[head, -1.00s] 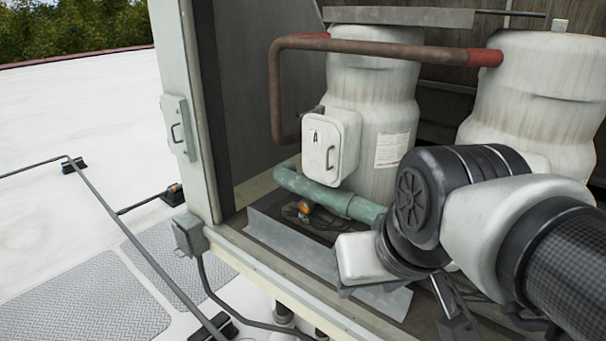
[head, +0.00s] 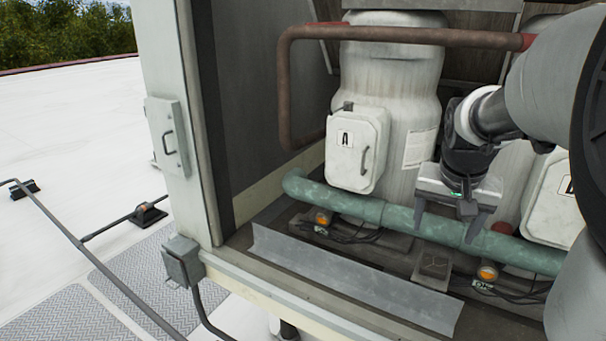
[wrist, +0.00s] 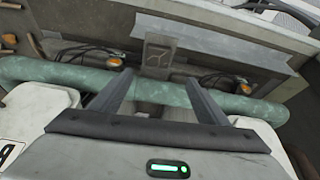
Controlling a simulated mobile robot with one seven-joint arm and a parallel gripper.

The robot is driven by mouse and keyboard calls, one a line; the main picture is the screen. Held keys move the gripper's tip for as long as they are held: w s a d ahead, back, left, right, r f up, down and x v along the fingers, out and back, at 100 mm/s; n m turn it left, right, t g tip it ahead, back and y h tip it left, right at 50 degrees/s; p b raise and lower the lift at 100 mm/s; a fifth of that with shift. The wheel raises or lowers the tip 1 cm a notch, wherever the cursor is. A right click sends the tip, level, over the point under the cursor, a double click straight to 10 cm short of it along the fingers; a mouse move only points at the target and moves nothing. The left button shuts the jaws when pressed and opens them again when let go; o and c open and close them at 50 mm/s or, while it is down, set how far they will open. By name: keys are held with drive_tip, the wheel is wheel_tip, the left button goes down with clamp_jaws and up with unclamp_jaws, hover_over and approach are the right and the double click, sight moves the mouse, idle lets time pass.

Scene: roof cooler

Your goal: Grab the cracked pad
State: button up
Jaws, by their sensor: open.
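The cracked pad (head: 432,268) is a small grey-brown block with a dark crack-like line on its face. It sits on the cooler's floor, just behind the angled metal strip and in front of the green pipe. In the wrist view the cracked pad (wrist: 158,54) is near top centre, beyond my fingertips. My gripper (head: 447,222) points down above the pad and near the green pipe, with its fingers apart. In the wrist view my gripper (wrist: 160,82) is open and empty, with the pad ahead between the finger lines. The fingers appear clear of the pad.
The green pipe (head: 385,214) runs across close to my fingers. The metal strip (head: 350,285) edges the floor in front. Cables and orange-lit fittings (head: 487,272) flank the pad. Compressors (head: 390,80) with white boxes (head: 356,150) stand behind. A brown pipe (head: 284,95) arches at left.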

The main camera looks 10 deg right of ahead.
drive_tip(key=b, duration=0.4)
hover_over(435, 263)
drive_tip(key=s+a, duration=0.2)
wheel_tip(435, 263, down, 8)
drive_tip(key=shift+w+d+r, duration=0.15)
drive_tip(key=b+x, duration=0.3)
drive_tip(key=x, duration=0.2)
drive_tip(key=shift+d, duration=0.15)
drive_tip(key=c, duration=1.2)
